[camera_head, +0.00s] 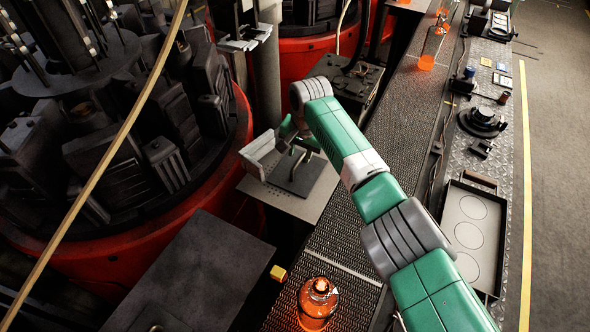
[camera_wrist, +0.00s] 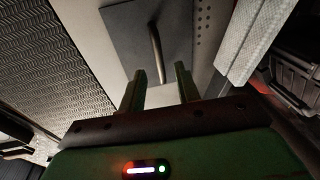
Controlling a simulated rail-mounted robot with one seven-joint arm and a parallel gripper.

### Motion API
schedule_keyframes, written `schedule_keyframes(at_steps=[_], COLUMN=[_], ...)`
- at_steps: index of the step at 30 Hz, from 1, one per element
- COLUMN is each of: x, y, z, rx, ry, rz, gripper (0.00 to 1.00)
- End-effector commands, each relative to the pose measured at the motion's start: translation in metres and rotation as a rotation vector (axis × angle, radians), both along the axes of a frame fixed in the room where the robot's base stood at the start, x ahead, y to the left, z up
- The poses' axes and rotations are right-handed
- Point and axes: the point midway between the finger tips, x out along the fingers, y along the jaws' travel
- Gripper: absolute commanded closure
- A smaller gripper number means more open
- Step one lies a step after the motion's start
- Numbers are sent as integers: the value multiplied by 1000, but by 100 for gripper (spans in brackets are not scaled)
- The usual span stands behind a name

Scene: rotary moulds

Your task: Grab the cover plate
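The cover plate (camera_head: 304,183) is a flat dark grey plate with an upright rod handle. It lies on a light grey platform (camera_head: 272,203) beside the red rotary machine. In the wrist view the plate (camera_wrist: 126,37) is ahead of my gripper (camera_wrist: 160,76), and its rod handle (camera_wrist: 155,48) points toward the gap between the two green fingers. The fingers are open, one on each side of the handle's line, with visible space on both sides. I cannot tell how far the handle reaches between them. In the head view my arm partly hides the gripper (camera_head: 291,130).
A pale bracket (camera_head: 257,152) stands close to the plate's left. The red rotary machine (camera_head: 120,240) with dark moulds fills the left. A dark conveyor (camera_head: 345,225) runs on the right, carrying a glowing orange bottle (camera_head: 317,303). A tray (camera_head: 470,235) lies farther right.

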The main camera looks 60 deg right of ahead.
Motion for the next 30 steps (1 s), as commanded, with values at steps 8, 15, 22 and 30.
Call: schedule_keyframes(at_steps=[8,15,22,30], x=[3,6,6,6], y=[-2,-3,-3,-4], z=[-41,-51,-50,-49], rx=[-2,-2,-2,-3], ry=[0,-3,-2,-4], rz=[0,0,1,1], gripper=[67,67,91,100])
